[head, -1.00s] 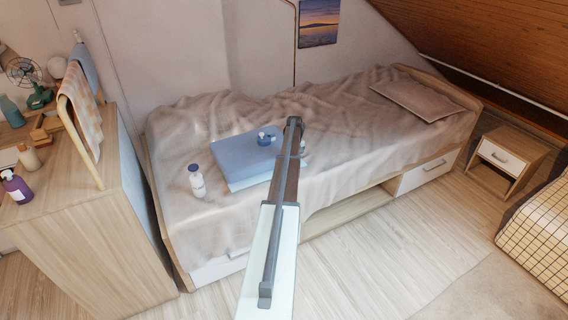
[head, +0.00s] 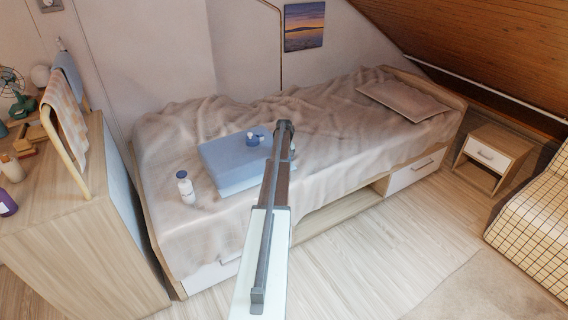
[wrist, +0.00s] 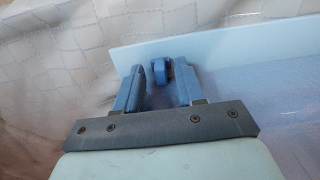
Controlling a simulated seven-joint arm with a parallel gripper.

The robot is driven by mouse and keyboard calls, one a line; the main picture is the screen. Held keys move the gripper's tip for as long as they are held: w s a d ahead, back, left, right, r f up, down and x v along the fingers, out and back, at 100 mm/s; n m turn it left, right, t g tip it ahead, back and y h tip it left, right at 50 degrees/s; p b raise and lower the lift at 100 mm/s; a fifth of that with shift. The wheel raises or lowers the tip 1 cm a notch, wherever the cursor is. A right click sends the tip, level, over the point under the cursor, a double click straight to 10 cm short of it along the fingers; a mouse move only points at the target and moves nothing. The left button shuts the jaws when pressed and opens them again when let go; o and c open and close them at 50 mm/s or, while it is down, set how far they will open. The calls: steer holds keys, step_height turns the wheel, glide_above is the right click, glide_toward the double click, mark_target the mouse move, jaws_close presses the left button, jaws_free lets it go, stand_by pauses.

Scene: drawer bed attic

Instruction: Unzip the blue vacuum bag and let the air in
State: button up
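The blue vacuum bag (head: 228,160) lies flat on the bed, left of my arm in the head view. A small round dark-blue thing (head: 252,140) sits on its top. In the wrist view a pale blue band (wrist: 235,38) crosses behind my gripper (wrist: 160,72), with a hazy bluish surface (wrist: 285,110) below it. My gripper's two blue fingers are apart. A small blue piece (wrist: 161,71), possibly the zip slider, shows between the fingertips; I cannot tell whether they touch it.
A wooden dresser (head: 85,250) with a towel rack stands at left. A nightstand (head: 497,152) stands beyond.

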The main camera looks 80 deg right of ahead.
steer(key=shift+r, duration=0.1)
step_height(320, 180, up, 14)
steer(key=shift+f, duration=0.2)
stand_by(0.3)
stand_by(0.6)
